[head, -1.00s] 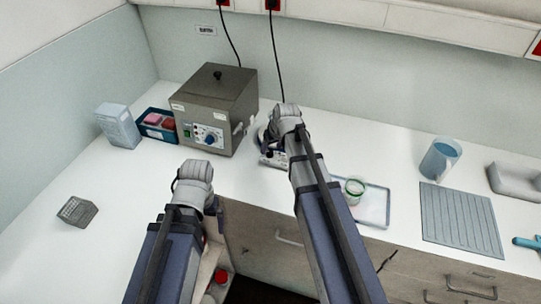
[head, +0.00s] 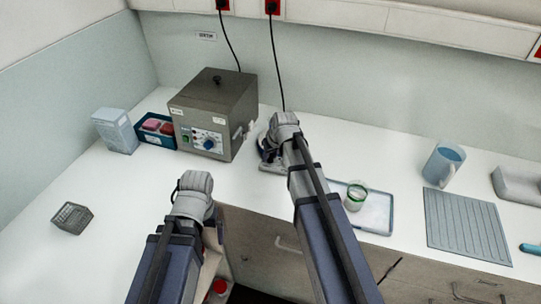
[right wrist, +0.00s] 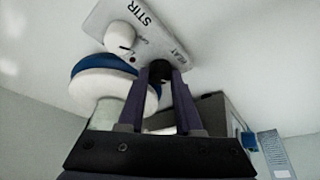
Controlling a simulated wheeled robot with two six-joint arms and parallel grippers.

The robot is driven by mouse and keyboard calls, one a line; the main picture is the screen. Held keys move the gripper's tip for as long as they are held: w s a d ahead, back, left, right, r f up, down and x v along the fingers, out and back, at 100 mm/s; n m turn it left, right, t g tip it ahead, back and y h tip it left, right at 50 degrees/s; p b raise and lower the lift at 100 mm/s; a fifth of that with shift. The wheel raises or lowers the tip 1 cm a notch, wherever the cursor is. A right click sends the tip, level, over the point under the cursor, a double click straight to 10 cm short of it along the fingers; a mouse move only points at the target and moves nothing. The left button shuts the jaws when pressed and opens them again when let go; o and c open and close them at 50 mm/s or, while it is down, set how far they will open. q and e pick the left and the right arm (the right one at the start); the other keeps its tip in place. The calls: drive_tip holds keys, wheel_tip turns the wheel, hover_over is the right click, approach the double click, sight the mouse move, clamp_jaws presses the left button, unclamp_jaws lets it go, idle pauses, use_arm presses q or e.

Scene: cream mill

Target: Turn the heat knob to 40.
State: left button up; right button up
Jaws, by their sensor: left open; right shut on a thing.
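The stirrer hotplate (head: 272,168) stands on the counter right of the steel box, mostly hidden behind my right arm in the head view. In the right wrist view its sloped white panel (right wrist: 163,30) reads STIR and HEAT. A white stir knob (right wrist: 120,37) is free at the upper left. The knob's pointer and scale cannot be read. My left gripper (head: 209,214) hangs open at the counter's front edge, its jaws barely visible in the head view.
The steel box (head: 213,108) with its own blue dial stands left of the hotplate. A tray (head: 377,222) with a green-rimmed jar (head: 355,196) lies to the right. A blue jug (head: 443,163) and ribbed mat (head: 468,226) are further right. The left counter is mostly clear.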

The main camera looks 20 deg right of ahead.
clamp_jaws()
drive_tip(key=shift+m, duration=0.3)
drive_tip(key=m+h, duration=0.1)
drive_tip(key=m, duration=0.3)
drive_tip(key=shift+a+h, duration=0.2)
drive_tip(key=shift+h, duration=0.2)
drive_tip(key=shift+m+g+h, duration=0.3)
drive_tip(key=shift+m+h, duration=0.2)
drive_tip(key=shift+m, duration=1)
drive_tip(key=o, duration=0.8)
unclamp_jaws()
drive_tip(key=shift+o, duration=0.2)
